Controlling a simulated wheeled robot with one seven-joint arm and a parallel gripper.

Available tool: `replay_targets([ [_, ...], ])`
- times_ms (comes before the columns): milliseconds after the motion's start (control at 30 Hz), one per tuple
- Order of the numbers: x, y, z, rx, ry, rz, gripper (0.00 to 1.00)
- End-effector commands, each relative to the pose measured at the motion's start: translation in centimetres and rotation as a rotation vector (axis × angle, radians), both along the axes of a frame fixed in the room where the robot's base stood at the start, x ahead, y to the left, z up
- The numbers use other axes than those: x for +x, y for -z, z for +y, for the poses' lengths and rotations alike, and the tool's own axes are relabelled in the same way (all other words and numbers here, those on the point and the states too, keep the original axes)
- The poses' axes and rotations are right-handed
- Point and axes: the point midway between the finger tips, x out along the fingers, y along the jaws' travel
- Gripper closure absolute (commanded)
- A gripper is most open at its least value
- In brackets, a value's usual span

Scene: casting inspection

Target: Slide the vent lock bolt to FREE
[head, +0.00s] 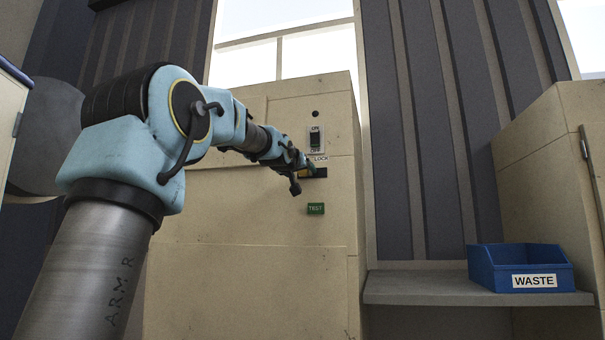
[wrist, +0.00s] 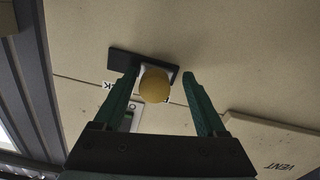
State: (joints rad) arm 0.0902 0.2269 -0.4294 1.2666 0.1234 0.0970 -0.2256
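The lock bolt's yellow round knob (wrist: 154,84) shows in the wrist view, standing out in front of a dark plate (wrist: 125,60) on the beige cabinet. My gripper (wrist: 160,73) is open, with one green finger on each side of the knob. The left finger is closer to the knob than the right one, where a gap shows; I cannot tell whether the left finger touches. In the head view my gripper (head: 303,171) is at the dark lock plate (head: 320,173), under a label reading LOCK, partly hidden. No FREE marking is readable.
An ON/OFF switch (head: 315,139) sits just above the lock, and a green TEST label (head: 316,209) below it. A raised panel marked VENT (wrist: 280,150) shows in the wrist view. A blue WASTE bin (head: 520,268) stands on a grey shelf (head: 420,288) at right.

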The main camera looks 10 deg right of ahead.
Motion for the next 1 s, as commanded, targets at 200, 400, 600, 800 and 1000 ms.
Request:
replay_targets([
  [200,-0.1,0.0,0.0,0.000,0.000,-0.001,0.28],
  [400,-1.1,0.1,0.8,-0.002,-0.003,-0.002,0.28],
  [600,-3.1,0.3,2.0,-0.002,-0.005,-0.002,0.28],
  [800,-5.0,0.4,2.9,0.001,-0.004,-0.003,0.28],
  [1000,-7.2,0.6,3.9,0.000,-0.002,-0.003,0.28],
])
